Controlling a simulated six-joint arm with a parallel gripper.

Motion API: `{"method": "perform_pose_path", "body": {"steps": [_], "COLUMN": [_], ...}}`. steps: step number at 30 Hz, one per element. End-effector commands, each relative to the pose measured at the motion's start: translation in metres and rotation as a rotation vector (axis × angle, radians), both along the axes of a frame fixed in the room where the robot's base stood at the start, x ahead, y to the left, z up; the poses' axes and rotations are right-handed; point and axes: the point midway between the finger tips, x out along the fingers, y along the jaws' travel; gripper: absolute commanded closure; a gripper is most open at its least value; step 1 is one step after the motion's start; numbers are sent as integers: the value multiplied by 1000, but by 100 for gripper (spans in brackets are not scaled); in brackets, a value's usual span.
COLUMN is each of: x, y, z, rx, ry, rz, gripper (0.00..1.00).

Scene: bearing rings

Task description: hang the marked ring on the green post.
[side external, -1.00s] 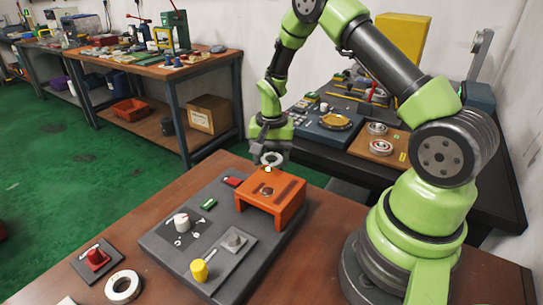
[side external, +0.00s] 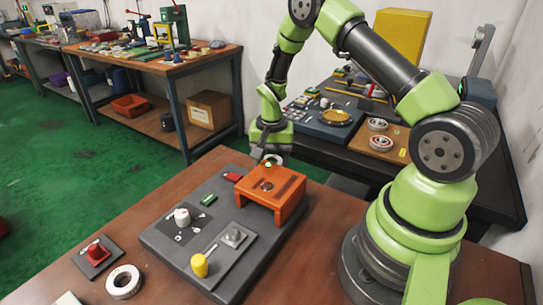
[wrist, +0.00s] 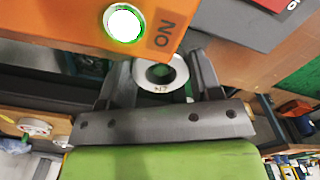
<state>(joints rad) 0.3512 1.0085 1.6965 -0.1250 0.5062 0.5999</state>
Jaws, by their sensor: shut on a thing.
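My gripper (wrist: 163,85) is shut on a pale ring (wrist: 161,73) with a dark hole and small dark markings on its face. In the side view the ring (side external: 274,159) shows just past the far edge of the orange fixture (side external: 285,193). It also shows beside that fixture (wrist: 207,17) in the wrist view. A bright white disc with a green rim (wrist: 124,23) lies on the fixture near the letters "ON". I cannot tell whether either is the green post; no other is clear.
A loose ring (side external: 123,282) and a red-topped piece (side external: 97,255) lie in front.

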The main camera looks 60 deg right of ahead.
Motion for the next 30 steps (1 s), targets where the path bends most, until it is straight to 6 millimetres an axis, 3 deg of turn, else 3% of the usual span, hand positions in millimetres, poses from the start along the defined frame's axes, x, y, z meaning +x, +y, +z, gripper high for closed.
{"method": "perform_pose_path", "body": {"steps": [30], "x": [0], "y": [0], "z": [-10], "rx": [0], "ry": [0], "rz": [0], "gripper": [76]}}
